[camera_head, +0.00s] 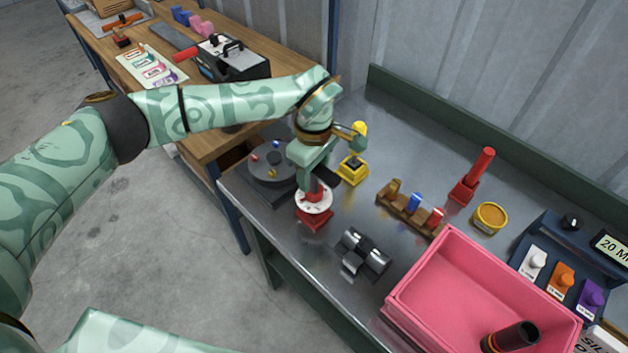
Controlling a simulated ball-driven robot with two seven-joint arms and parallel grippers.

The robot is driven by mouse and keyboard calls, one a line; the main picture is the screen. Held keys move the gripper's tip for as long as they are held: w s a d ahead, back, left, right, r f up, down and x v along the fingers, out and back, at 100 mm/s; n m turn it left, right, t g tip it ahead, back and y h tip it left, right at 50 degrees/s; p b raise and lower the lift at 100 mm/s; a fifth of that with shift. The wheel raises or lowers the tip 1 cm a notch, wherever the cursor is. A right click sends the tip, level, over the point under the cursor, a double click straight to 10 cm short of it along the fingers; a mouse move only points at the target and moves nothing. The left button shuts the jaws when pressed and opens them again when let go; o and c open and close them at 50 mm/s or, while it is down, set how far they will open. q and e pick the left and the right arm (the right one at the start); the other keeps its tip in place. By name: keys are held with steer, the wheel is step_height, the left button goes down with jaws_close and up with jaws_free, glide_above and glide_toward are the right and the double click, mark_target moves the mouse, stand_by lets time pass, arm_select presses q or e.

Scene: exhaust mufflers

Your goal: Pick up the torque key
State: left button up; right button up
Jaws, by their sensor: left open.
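My left gripper (312,178) points down over a red stand with a white round dial (314,215) near the front left of the steel bench. The gripper is open, and a red upright piece (316,191) shows at its fingers. This piece may be the torque key, but no label confirms it. The gripper partly hides it, and I cannot tell whether the fingers touch it. A yellow stand (353,171) with a yellow-topped upright piece (359,130) is just right of the gripper. My right gripper is not in view.
A dark turntable (272,168) lies left of the dial stand. A silver cradle (362,252), a peg rack (408,208), a red-handled stand (472,180), a yellow tin (489,218) and a pink bin (440,290) stand to the right. The bench's back left is clear.

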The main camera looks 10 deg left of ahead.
arm_select(q)
steer(key=shift+f, duration=0.3)
steer(key=c, duration=1)
steer(key=shift+r, duration=0.1)
